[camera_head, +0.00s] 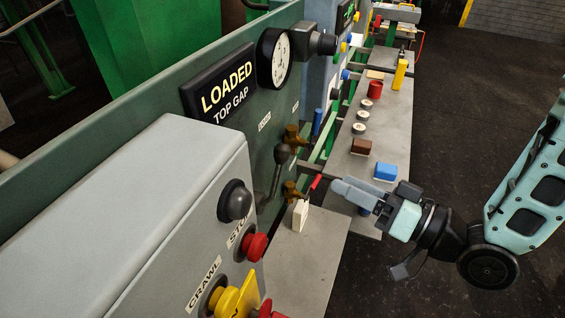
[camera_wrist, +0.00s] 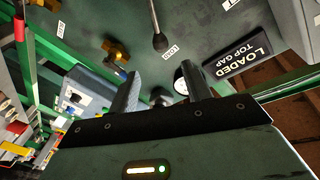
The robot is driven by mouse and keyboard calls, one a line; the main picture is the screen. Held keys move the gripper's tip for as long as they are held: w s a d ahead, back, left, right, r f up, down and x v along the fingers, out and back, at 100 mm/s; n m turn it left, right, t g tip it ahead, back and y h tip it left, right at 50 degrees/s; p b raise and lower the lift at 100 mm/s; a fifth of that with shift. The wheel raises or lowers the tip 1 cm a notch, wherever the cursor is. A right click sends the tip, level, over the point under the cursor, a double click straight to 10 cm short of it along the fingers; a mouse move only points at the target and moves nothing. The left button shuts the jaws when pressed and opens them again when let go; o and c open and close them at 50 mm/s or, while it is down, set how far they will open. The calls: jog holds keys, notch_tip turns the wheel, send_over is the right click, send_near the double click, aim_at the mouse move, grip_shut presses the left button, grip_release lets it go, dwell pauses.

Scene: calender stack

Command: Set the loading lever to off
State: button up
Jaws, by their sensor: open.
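The loading lever (camera_head: 282,154) is a dark rod with a round knob on the green machine panel. In the head view its knob is at the upper end, near a small white label (camera_head: 265,121). It also shows in the wrist view (camera_wrist: 159,42), beside a label that seems to read LOAD (camera_wrist: 170,50). My gripper (camera_head: 350,191) is open, with nothing visible between its fingers. It is to the right of the lever and apart from it. In the wrist view the two fingers (camera_wrist: 160,88) point toward the panel, below the knob. The sign reads LOADED TOP GAP (camera_head: 225,92).
Brass fittings (camera_head: 291,190) stick out near the lever, one by a red handle (camera_head: 316,182). A white block (camera_head: 300,214) stands on the grey shelf below. A control box with a red button (camera_head: 254,246) stands in front. A grey bench (camera_head: 345,150) holds several small items.

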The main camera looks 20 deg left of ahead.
aim_at(289, 156)
jog(key=p+x, duration=0.6)
jog(key=x, duration=0.7)
jog(key=shift+w+a+r, duration=0.1)
jog(key=shift+a, duration=0.15)
jog(key=shift+w+a, duration=0.15)
jog(key=shift+a, duration=0.3)
grip_shut()
jog(key=shift+a, duration=0.1)
